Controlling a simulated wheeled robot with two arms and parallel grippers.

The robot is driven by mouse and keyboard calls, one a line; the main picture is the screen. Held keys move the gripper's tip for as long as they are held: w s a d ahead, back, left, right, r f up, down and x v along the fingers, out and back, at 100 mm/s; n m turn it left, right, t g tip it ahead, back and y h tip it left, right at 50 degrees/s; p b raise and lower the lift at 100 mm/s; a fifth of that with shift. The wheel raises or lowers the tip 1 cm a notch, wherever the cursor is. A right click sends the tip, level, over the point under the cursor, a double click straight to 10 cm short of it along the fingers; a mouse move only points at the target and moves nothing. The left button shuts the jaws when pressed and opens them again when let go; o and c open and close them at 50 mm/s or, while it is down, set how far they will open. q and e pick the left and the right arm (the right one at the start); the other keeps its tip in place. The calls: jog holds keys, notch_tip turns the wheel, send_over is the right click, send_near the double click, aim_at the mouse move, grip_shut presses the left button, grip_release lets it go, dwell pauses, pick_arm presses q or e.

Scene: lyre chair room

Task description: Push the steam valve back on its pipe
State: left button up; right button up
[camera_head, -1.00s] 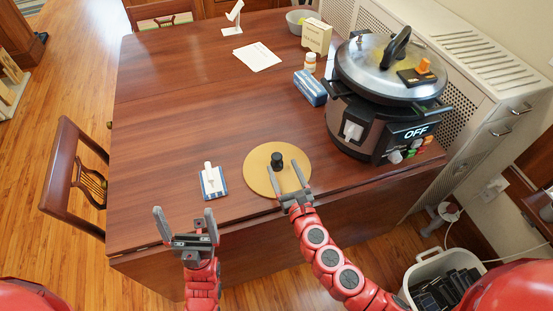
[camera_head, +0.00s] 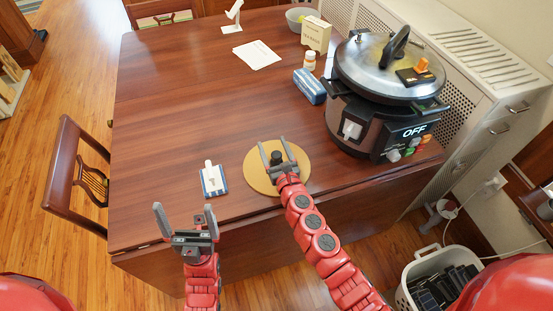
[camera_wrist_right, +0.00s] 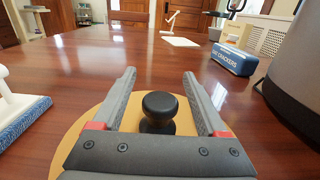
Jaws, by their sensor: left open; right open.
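A small black knob-shaped piece (camera_head: 276,157), likely the steam valve, stands upright on a round tan mat (camera_head: 301,163). My left gripper (camera_head: 183,207) is open and empty at the table's front edge. The big pressure cooker (camera_head: 352,105) has a steel lid (camera_head: 375,65) with an orange piece (camera_head: 421,65) on a black plate. I cannot make out a bare pipe.
A blue cracker box (camera_head: 309,87), a small bottle (camera_head: 310,61) and a cream box (camera_head: 316,35) stand left of the cooker. A white object on a blue-striped pad (camera_head: 213,180) lies left of the mat. The table's middle (camera_head: 190,100) is clear.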

grip_shut()
jog(key=shift+r, duration=0.1)
dwell(0.3)
